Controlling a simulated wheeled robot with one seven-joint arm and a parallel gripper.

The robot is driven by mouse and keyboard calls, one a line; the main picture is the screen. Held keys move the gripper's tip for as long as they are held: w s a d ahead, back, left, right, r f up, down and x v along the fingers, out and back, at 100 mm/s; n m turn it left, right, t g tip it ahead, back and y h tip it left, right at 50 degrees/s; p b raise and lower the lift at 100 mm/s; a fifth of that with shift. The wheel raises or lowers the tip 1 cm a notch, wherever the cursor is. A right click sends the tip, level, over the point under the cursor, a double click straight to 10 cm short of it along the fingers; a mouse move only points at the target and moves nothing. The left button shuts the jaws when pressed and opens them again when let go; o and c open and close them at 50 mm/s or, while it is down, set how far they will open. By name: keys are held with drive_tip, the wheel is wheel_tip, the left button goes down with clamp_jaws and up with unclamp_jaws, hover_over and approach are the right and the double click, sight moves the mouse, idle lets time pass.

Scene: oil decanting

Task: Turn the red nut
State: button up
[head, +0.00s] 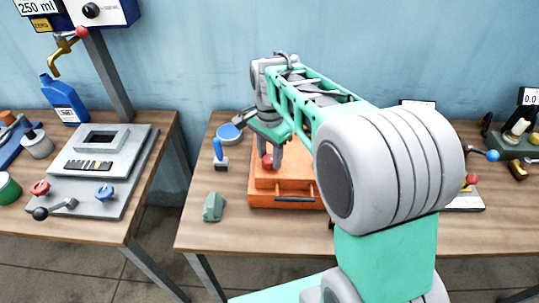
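A small red round part (267,162) sits on top of the orange box (295,185) on the right table. My gripper (269,156) points down over the box, with its fingers apart and their tips at this red part. I cannot tell whether the fingers touch or grip it. A red nut-like knob (41,187) is on the front left of the grey plate (125,160) on the left table, far from my gripper. A blue knob (104,192) is to its right. I cannot tell which red part is the red nut.
A black-knobbed lever (50,210) is at the plate's front edge. A blue bottle (64,100) and a dispenser post (108,75) stand behind. A blue-handled tool (219,155) and green block (214,206) lie left of the orange box. A gap separates the tables.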

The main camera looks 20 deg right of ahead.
sight(270, 158)
drive_tip(key=o, duration=0.3)
drive_tip(key=shift+o, duration=0.2)
wheel_tip(270, 158, up, 8)
drive_tip(key=shift+f+b, duration=0.1)
drive_tip(key=shift+b, duration=0.35)
